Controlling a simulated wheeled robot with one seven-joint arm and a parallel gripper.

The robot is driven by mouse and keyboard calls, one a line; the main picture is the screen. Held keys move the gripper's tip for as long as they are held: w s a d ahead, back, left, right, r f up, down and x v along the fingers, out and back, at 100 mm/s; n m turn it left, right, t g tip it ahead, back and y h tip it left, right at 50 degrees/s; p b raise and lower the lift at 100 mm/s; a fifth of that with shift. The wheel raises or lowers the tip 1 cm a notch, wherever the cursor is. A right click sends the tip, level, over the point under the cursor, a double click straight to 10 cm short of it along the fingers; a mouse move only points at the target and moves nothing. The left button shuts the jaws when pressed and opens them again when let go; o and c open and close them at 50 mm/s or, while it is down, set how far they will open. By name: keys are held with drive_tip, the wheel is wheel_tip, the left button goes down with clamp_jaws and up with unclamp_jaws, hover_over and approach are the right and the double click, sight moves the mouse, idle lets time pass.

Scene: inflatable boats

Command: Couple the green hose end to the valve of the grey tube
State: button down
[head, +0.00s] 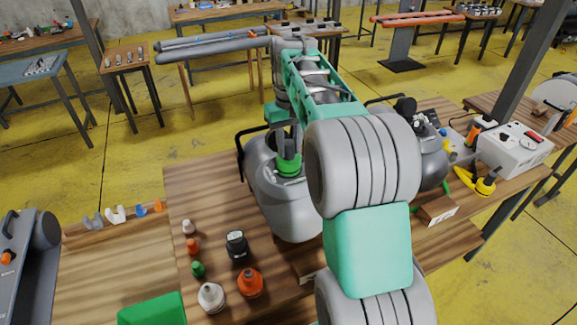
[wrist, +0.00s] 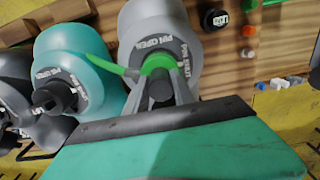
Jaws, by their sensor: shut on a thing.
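The grey tube (head: 290,212) stands on the wooden bench, partly behind my arm; it also shows in the wrist view (wrist: 148,18). A ring marked "PIN OPEN" and "PIN SHUT" surrounds its valve. My gripper (head: 287,150) points down over this valve, shut on the green hose end (head: 289,167). In the wrist view the hose end (wrist: 158,63) is between the fingers, over the ring, with green hose running left. It hides the valve, so I cannot tell whether it is seated or just above.
A teal tube (wrist: 88,68) with a black valve fitting stands beside the grey one, and a dark grey tube (wrist: 12,95) beyond it. Loose caps, including an orange one (head: 250,283) and a black one (head: 237,244), stand left. A white box (head: 515,150) is at right.

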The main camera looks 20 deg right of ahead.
drive_tip(key=shift+f+m, duration=0.15)
drive_tip(key=shift+m, duration=0.35)
drive_tip(key=m+p, duration=0.1)
drive_tip(key=m, duration=0.2)
drive_tip(key=shift+a, duration=0.1)
drive_tip(key=shift+m, duration=0.5)
drive_tip(key=shift+m, duration=0.7)
drive_tip(key=m, duration=0.2)
drive_tip(key=shift+m+p, duration=0.3)
drive_tip(key=shift+p, duration=0.1)
drive_tip(key=c, duration=1)
unclamp_jaws()
